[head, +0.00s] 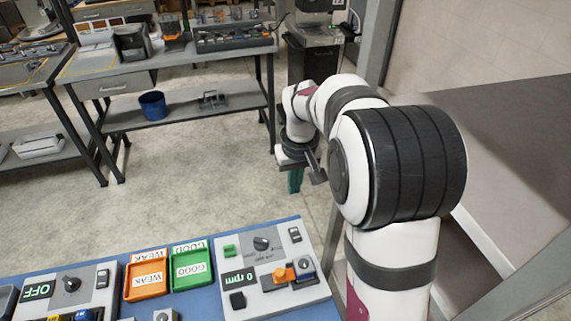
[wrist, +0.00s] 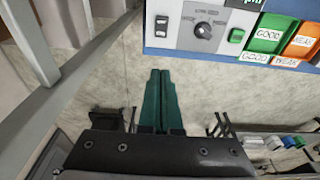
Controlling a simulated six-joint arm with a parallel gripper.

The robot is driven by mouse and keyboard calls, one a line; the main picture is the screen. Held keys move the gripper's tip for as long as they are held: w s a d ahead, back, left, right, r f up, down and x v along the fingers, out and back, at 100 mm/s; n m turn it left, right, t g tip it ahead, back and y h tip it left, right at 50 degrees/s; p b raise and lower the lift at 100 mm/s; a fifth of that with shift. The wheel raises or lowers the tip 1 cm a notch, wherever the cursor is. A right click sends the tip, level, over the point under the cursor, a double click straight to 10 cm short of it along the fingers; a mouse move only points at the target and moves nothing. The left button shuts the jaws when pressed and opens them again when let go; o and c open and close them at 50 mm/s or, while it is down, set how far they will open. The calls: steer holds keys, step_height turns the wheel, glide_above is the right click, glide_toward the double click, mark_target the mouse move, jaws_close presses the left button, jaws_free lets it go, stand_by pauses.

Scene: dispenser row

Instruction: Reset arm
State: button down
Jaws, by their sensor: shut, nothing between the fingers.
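My gripper (head: 295,182) hangs out past the far edge of the blue table in the head view, over the bare floor. In the wrist view its two green fingers (wrist: 160,100) lie together, shut with nothing between them. My white and black arm rises at the right of the head view and bends away to the gripper. The gripper is apart from the devices and touches nothing that I can see.
The blue table (head: 215,238) bears a grey dial box (head: 262,245), a green GOOD tray (head: 191,267), an orange WEAK tray (head: 146,275) and another dial box (head: 68,285). A workbench (head: 205,48) stands behind. A grey post is close by in the wrist view (wrist: 75,92).

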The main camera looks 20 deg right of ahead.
steer(key=s+a+r+m+g+y, duration=0.1)
steer(key=s+a, duration=0.3)
steer(key=s, duration=1.1)
steer(key=s+a+r+m, duration=0.1)
steer(key=s+a+m, duration=0.3)
steer(key=s, duration=1)
steer(key=shift+s+a+r+m+g+y, duration=0.3)
steer(key=shift+s+a+r+g+y, duration=0.1)
steer(key=shift+a, duration=0.1)
